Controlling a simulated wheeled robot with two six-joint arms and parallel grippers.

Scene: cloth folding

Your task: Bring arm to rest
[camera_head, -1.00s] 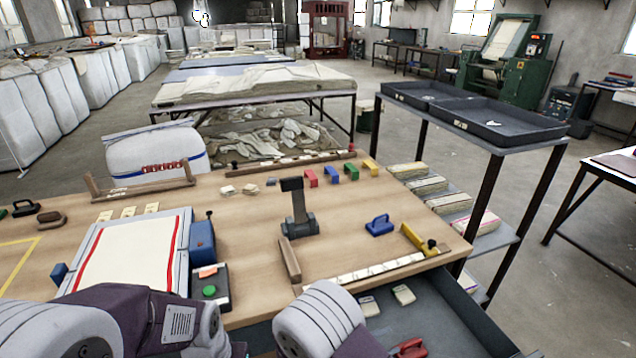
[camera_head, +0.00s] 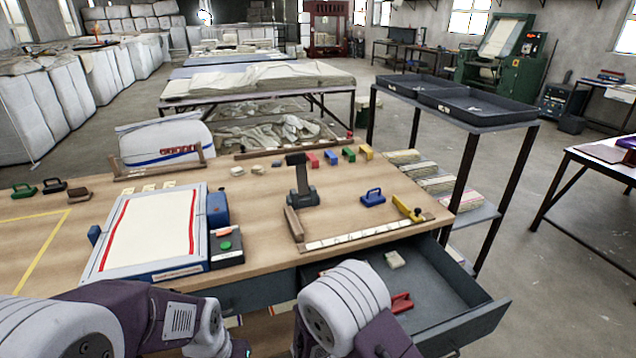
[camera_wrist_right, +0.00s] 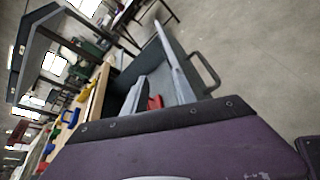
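My two arms are folded low in front of me in the head view. The left arm's purple and white links (camera_head: 130,318) lie at the bottom left. The right arm's white ribbed link (camera_head: 345,302) and purple link (camera_head: 372,338) stand at the bottom centre, in front of the open drawer. A purple link of mine (camera_wrist_right: 190,150) fills the lower part of the right wrist view. I see nothing held.
The wooden table (camera_head: 265,215) carries a framed white cloth panel (camera_head: 150,230), a dark upright tool (camera_head: 302,185) and a blue handle (camera_head: 373,197). The drawer (camera_head: 450,290) is open beside my right arm, with a red object (camera_head: 402,302) inside. A tray cart (camera_head: 480,110) stands beyond.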

